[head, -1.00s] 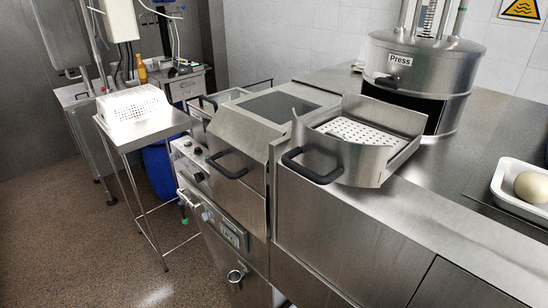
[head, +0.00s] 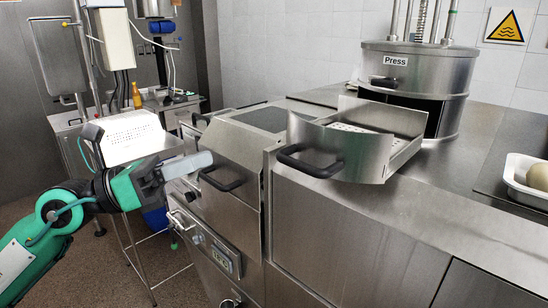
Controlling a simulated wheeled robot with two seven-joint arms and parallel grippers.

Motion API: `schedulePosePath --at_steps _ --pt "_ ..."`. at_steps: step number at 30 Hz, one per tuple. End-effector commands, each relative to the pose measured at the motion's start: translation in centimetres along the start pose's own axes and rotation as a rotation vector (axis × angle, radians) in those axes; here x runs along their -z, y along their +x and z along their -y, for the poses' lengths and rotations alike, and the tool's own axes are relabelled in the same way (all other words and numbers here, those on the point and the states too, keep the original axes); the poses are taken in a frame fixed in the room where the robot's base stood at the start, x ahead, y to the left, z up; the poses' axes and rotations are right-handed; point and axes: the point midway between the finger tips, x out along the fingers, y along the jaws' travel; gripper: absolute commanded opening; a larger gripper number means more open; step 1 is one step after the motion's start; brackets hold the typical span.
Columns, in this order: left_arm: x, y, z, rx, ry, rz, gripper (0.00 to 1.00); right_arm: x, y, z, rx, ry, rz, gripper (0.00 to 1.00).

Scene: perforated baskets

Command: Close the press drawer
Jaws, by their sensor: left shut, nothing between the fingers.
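The press (head: 425,75) is a steel cylinder labelled "Press" on the counter at the back right, with a dark opening in its lower front. The press drawer (head: 362,159), a steel tray with a curved front, a perforated bottom and a black handle (head: 309,163), is pulled out and sits near the counter's front edge, in front of and left of the opening. My left gripper (head: 205,160) is shut and empty, left of the drawer and in front of the steel machine with a sloped lid. My right gripper is not in view.
The steel machine (head: 239,141) with its own black handle stands between my left gripper and the drawer. A white perforated basket (head: 132,135) is on a small table at left. A white tray (head: 520,180) with a round pale item is at right.

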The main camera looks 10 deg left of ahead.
Motion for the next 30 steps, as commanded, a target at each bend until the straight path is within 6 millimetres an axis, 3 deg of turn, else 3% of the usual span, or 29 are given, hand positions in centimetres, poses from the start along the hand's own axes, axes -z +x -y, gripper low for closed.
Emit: schedulePosePath --at_steps 4,11,30 --pt "-0.2 -0.6 0.3 -0.051 0.193 -0.151 0.0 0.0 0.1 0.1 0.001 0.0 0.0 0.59" --pt "-0.3 -0.4 0.0 -0.083 0.27 -0.217 0.0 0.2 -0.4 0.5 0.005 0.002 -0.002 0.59" --pt "1.4 9.1 -0.9 -0.08 0.263 -0.214 0.0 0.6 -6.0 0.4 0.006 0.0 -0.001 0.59"
